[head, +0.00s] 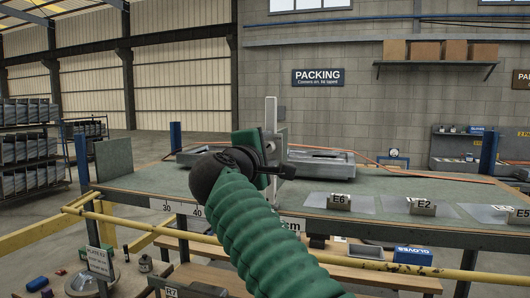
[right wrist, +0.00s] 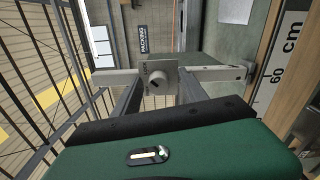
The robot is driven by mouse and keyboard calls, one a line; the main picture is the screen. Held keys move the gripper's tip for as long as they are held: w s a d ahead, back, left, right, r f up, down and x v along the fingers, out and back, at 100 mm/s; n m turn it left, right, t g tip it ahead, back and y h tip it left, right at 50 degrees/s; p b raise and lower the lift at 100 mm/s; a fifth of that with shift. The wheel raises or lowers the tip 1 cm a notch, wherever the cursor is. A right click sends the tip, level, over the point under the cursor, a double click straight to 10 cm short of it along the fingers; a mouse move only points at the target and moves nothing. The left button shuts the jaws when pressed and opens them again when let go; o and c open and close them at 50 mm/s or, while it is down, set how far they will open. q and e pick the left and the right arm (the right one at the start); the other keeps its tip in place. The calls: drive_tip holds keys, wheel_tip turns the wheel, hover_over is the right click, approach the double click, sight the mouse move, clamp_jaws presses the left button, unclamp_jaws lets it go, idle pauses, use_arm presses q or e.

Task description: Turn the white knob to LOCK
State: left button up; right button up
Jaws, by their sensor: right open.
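The white knob (right wrist: 156,98) shows in the right wrist view as a round light-grey knob with a dark slot mark. It sits on a small grey plate fixed to a long pale bar (right wrist: 108,77). In the head view the bar (head: 271,112) stands upright at the bench, and the knob itself is hidden by my gripper. My right gripper (head: 276,160) is open, with its two grey fingers on either side of the knob in the wrist view; I cannot tell whether they touch it. My left gripper is not in view.
The bench (head: 150,180) carries a grey metal tray (head: 322,163) behind my gripper and label blocks such as E6 (head: 339,202) at the right. A yellow rail (head: 200,236) runs along the bench front. A PACKING sign (head: 318,77) hangs on the wall.

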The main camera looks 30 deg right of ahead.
drive_tip(key=b+v, duration=0.4)
drive_tip(key=v, duration=1.2)
drive_tip(key=shift+s+a, duration=0.2)
drive_tip(key=shift+a, duration=0.2)
drive_tip(key=shift+d, duration=0.1)
drive_tip(key=shift+f, duration=0.1)
